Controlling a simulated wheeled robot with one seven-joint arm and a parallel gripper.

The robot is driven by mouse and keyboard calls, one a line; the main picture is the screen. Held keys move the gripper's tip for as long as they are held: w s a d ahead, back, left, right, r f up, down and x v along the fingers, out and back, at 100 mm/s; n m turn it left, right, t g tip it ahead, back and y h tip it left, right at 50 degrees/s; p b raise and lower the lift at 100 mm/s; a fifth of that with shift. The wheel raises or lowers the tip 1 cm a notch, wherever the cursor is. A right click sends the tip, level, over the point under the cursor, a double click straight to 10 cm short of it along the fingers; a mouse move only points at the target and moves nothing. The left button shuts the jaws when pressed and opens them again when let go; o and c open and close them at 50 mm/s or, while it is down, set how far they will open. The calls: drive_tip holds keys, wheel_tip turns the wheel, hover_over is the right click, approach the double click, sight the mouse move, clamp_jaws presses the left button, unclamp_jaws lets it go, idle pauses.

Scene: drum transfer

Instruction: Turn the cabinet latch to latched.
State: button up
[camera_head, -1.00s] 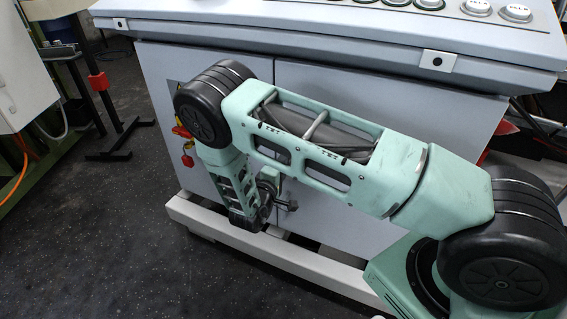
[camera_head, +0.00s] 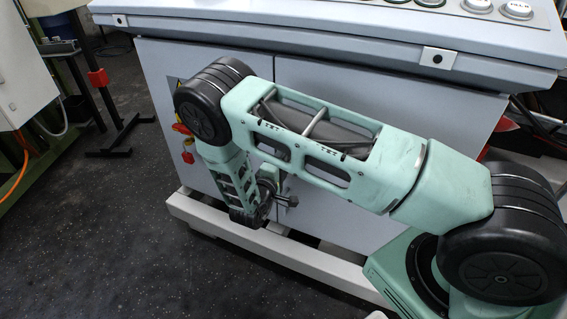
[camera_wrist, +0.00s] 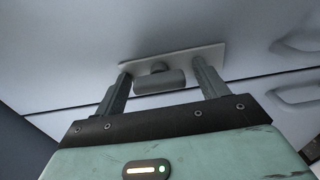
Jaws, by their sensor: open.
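The cabinet latch (camera_wrist: 160,81) is a short grey bar on a pale plate (camera_wrist: 205,57), set on the light grey cabinet face. In the wrist view, my gripper (camera_wrist: 162,72) is open, with one finger on each side of the bar. Small gaps show between the bar and the fingers, so it is not clasped. The bar lies nearly level in this view, roughly across the gap between the fingers. In the head view, my gripper (camera_head: 284,200) is small and partly hidden by my arm in front of the cabinet (camera_head: 395,105); the latch cannot be made out there.
Recessed handles (camera_wrist: 295,92) lie right of the latch. The cabinet has a overhanging console top (camera_head: 330,45) with round buttons and a white base rail (camera_head: 270,250). A red switch (camera_head: 188,157) is on its left side.

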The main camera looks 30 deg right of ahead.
drive_tip(key=p+v, duration=0.1)
drive_tip(key=v, duration=1.6)
drive_tip(key=shift+a, duration=0.2)
drive_tip(key=shift+s, duration=0.1)
